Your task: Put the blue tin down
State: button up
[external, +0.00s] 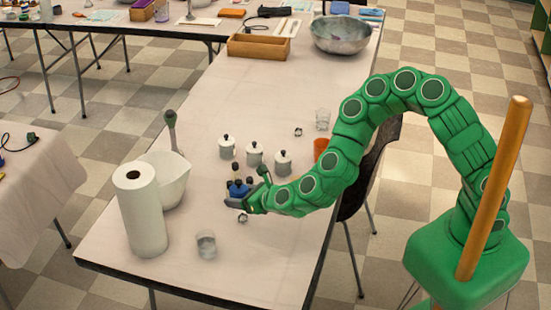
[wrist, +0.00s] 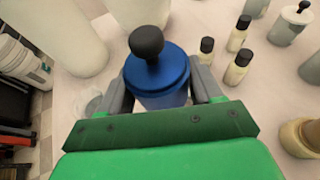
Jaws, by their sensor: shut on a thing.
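The blue tin (external: 238,188) has a blue lid with a round black knob. In the wrist view the blue tin (wrist: 158,80) sits between the two grey fingers of my gripper (wrist: 162,92), which are shut on its sides. In the external view my gripper (external: 242,201) reaches in from the right, low over the table (external: 262,262). The tin looks upright. I cannot tell whether its base touches the table, as my gripper hides its lower part.
Several white tins (external: 254,153) with black knobs stand behind my gripper. Small dark-capped bottles (wrist: 237,67) stand close to the right. A paper towel roll (external: 143,215), a white pitcher (external: 171,182) and a glass (external: 206,245) stand left and in front. The front right table is clear.

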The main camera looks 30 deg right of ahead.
aim_at(210, 224)
jog(key=w+a+f, duration=0.2)
jog(key=a, duration=0.1)
jog(key=w+a+f, duration=0.2)
jog(key=w+f, duration=0.1)
jog(key=shift+w+a+f, duration=0.15)
jog(key=shift+w+a, duration=0.2)
jog(key=shift+a, duration=0.05)
jog(key=shift+w+a+f, duration=0.3)
jog(key=shift+a+f, duration=0.05)
jog(key=shift+f, duration=0.2)
jog(key=shift+w+a+f, duration=0.3)
jog(key=shift+f, duration=0.25)
jog(key=shift+w+a+f, duration=0.3)
jog(key=shift+a+f, duration=0.05)
jog(key=shift+f, duration=1.6)
jog(key=o, duration=1.2)
jog(key=shift+f, duration=0.1)
jog(key=shift+v, duration=6.1)
jog(key=shift+w, duration=0.1)
